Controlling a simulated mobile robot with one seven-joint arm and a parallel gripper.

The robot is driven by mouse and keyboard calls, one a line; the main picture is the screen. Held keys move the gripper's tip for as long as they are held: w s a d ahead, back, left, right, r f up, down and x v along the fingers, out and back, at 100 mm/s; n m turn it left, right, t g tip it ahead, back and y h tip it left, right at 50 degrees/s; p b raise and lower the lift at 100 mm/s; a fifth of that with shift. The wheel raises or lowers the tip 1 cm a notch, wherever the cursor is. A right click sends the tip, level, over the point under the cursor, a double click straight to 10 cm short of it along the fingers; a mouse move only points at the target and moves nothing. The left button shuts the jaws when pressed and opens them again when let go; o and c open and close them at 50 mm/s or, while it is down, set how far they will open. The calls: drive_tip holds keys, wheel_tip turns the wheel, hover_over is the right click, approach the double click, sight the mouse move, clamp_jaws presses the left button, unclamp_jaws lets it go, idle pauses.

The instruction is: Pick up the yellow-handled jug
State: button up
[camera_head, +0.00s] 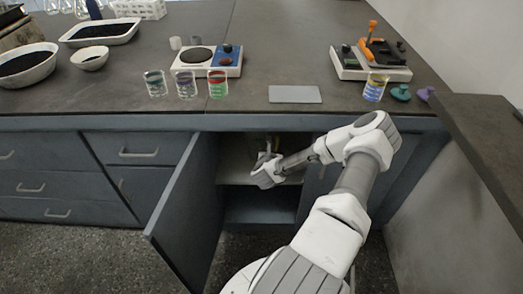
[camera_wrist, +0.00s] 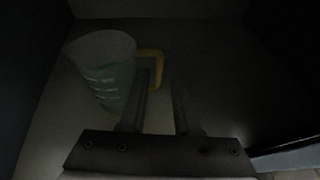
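The jug (camera_wrist: 106,72) is pale and translucent with a greenish lower part and white marks. It stands at the left inside the dim cabinet in the wrist view, its yellow handle (camera_wrist: 159,68) facing right. My gripper (camera_wrist: 162,78) is open, with a gap between its fingers. The left fingertip overlaps the handle loop, and the handle's outer bar shows between the fingers. I cannot tell whether they touch. In the head view my gripper reaches into the open cabinet, and the jug is mostly hidden behind it.
The cabinet door (camera_head: 187,215) stands open to the left of my arm. The cabinet shelf (camera_head: 236,174) is dark, with free room right of the handle. Above is the counter (camera_head: 130,100) with several beakers, a hot plate (camera_head: 207,60) and a grey plate (camera_head: 295,94).

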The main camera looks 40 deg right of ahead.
sight(277, 141)
drive_tip(key=shift+b+x, duration=1.45)
drive_tip(key=shift+x, duration=2.15)
clamp_jaws()
